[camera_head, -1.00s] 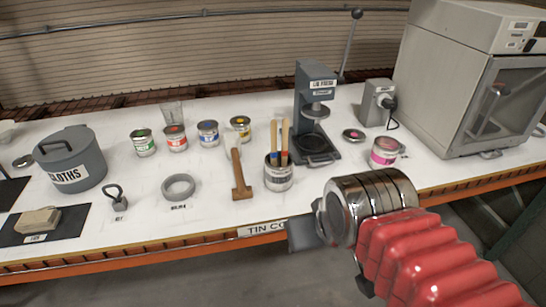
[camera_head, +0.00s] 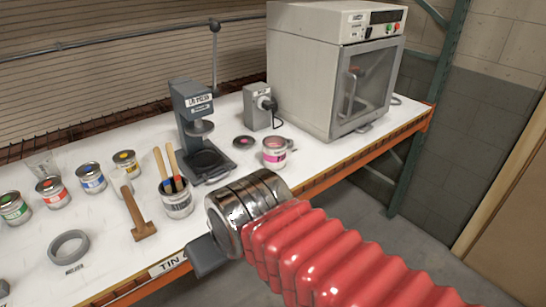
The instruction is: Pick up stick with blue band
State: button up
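Two wooden sticks stand upright, slightly tilted, in a grey labelled tin (camera_head: 176,204) on the bench. Blue and red show low on the sticks near the tin's rim. The blue looks to be on the right stick (camera_head: 173,160) and the red on the left stick (camera_head: 160,166), but the bands are too small to be sure. Their lower ends are hidden in the tin. My gripper (camera_head: 207,256) shows as a dark block beyond my steel wrist, in front of the bench's front edge and apart from the tin. Its fingers are not clear enough to judge.
A wooden mallet (camera_head: 137,215) and grey ring (camera_head: 69,247) lie left of the tin. Several paint cans stand behind them. A press (camera_head: 190,115) stands behind the tin, a pink-labelled can (camera_head: 275,153) to the right, and a large oven (camera_head: 310,70) beyond.

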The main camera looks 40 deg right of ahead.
aim_at(156, 150)
jog(key=k, duration=0.65)
jog(key=u, duration=0.25)
jog(key=i, duration=0.85)
jog(key=u, duration=0.65)
jog(key=i, duration=0.65)
jog(key=u, duration=0.15)
